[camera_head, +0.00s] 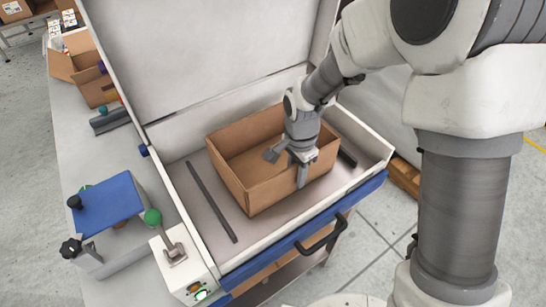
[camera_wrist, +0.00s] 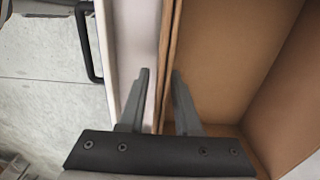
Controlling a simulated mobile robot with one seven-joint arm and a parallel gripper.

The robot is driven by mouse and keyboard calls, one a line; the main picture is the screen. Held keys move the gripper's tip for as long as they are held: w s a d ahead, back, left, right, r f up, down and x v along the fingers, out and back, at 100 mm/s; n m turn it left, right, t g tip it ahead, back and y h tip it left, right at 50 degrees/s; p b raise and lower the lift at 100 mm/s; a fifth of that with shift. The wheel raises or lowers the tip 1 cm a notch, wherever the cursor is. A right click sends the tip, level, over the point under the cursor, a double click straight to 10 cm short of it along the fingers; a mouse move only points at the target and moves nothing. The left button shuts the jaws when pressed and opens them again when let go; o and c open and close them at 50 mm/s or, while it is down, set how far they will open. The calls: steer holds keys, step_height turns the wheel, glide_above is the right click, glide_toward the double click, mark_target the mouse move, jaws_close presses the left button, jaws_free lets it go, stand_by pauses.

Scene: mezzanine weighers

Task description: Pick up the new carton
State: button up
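The open, empty brown carton (camera_head: 248,185) sits in the shallow bay of the white-sided machine. In the wrist view the carton's inside (camera_wrist: 235,50) fills the right side. My gripper (camera_head: 287,166) is over the carton's near wall, fingers pointing down. One finger is inside the carton and the other outside, with the wall's top edge between them. The wrist view shows both fingers (camera_wrist: 162,72) on either side of that wall, with a gap at the outer finger. The fingers look apart, not closed on the wall.
Dark bars (camera_head: 211,202) lie on the bay floor either side of the carton. The raised lid (camera_head: 200,45) stands behind. A black handle (camera_head: 322,235) juts from the front. A blue-topped fixture (camera_head: 108,200) and another open carton (camera_head: 95,85) are at left.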

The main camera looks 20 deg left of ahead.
jaws_close()
stand_by(1.1)
